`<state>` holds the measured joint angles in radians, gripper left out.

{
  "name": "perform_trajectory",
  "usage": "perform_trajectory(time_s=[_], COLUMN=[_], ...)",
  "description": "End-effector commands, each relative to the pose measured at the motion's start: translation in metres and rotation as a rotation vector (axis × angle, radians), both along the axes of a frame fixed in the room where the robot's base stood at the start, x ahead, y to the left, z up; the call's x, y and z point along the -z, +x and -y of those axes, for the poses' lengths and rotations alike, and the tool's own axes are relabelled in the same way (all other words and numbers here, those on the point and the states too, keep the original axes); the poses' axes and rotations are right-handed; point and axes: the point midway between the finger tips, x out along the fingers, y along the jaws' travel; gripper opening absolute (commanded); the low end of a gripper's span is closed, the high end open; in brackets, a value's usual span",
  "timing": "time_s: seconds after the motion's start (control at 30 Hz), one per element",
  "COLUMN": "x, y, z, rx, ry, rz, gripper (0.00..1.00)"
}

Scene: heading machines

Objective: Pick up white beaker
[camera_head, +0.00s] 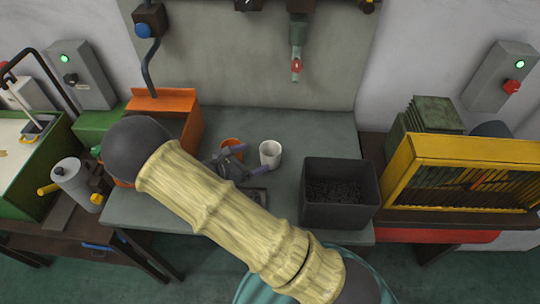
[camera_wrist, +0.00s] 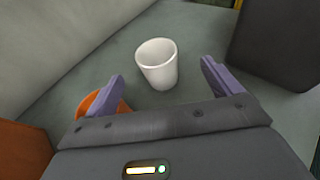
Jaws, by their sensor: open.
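The white beaker (camera_head: 270,153) stands upright on the grey-green bench top, near its middle. In the wrist view the white beaker (camera_wrist: 158,64) is just ahead of my gripper, open end up, and looks empty. My gripper (camera_wrist: 162,76) is open, with its two purple fingers spread. The beaker lies between and slightly beyond the fingertips in the picture, with no contact visible. In the head view my gripper (camera_head: 262,178) is over the bench beside the beaker, partly hidden by my arm.
An orange cup (camera_head: 232,147) stands just left of the beaker; it also shows by the left finger (camera_wrist: 102,100). A dark bin (camera_head: 340,215) with dark pieces stands to the right. An orange machine (camera_head: 165,98) is at the left. The bench behind the beaker is clear.

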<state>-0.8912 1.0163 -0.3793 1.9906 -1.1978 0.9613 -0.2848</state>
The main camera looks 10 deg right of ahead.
Motion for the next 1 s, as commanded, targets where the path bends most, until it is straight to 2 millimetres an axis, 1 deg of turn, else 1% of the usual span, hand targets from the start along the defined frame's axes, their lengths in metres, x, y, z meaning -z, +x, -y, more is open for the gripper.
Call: perform_trajectory(time_s=[0.03, 0.1, 0.2, 0.33, 0.67, 0.77, 0.9, 1.0], x=[0.001, 0.006, 0.011, 0.014, 0.015, 0.017, 0.023, 0.029], y=[0.004, 0.009, 0.015, 0.019, 0.02, 0.026, 0.039, 0.044], z=[0.009, 0.019, 0.031, 0.036, 0.038, 0.045, 0.06, 0.071], rx=[0.004, 0.003, 0.003, 0.0, 0.001, 0.003, 0.003, 0.002], ry=[-0.002, -0.002, -0.001, 0.0, 0.0, -0.001, -0.001, -0.001], rz=[0.0, -0.002, 0.0, 0.001, 0.001, 0.0, 0.0, 0.0], gripper=[0.9, 0.9, 0.9, 0.9, 0.9, 0.9, 0.9, 0.9])
